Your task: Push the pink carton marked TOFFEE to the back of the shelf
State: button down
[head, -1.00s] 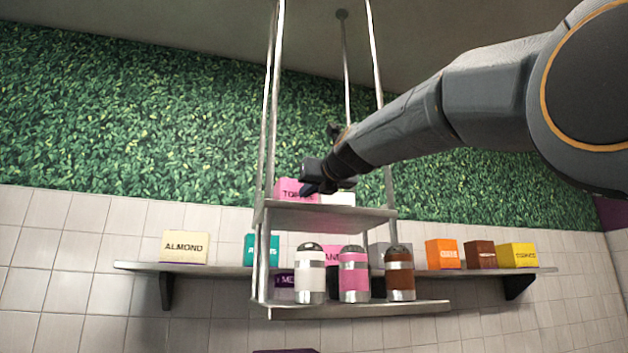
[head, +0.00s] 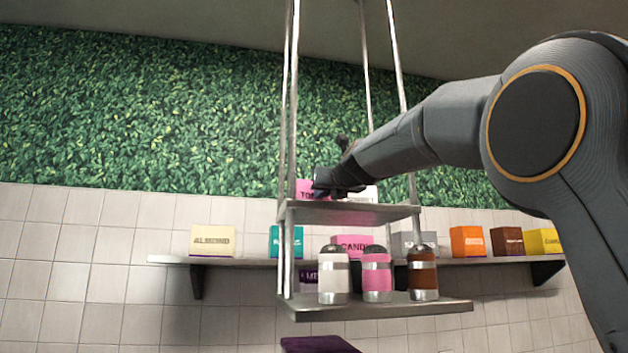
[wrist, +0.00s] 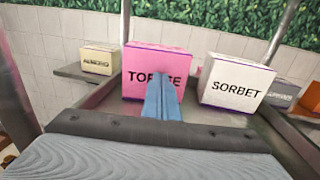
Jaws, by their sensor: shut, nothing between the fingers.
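The pink TOFFEE carton (wrist: 143,64) stands upright on the upper hanging shelf, left of a white SORBET carton (wrist: 236,83). In the head view the TOFFEE carton (head: 305,187) is partly hidden by my gripper (head: 325,184). In the wrist view my gripper (wrist: 162,90) is shut and empty. Its blue fingertips cover part of the carton's lettering; they look at or very close to its front face, though contact cannot be told for sure. The upper shelf (head: 350,213) is a metal plate; bare shelf shows in front of the cartons.
Thin metal rods (head: 291,100) hold the shelf at its corners. A lower shelf (head: 385,308) bears white, pink and brown jars. Behind, a wall shelf holds ALMOND (head: 212,240) and several other cartons. My arm crosses from the right.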

jog(key=shift+w+a, duration=0.1)
jog(key=shift+w, duration=0.45)
jog(key=shift+w+a+f+p, duration=0.1)
jog(key=shift+w+a+p, duration=0.1)
jog(key=shift+w+p, duration=0.1)
jog(key=shift+s+d, duration=0.1)
jog(key=b+v, duration=0.3)
jog(key=v, duration=1)
jog(key=shift+s+b, duration=0.3)
jog(key=shift+s, duration=0.1)
jog(key=shift+d, duration=0.1)
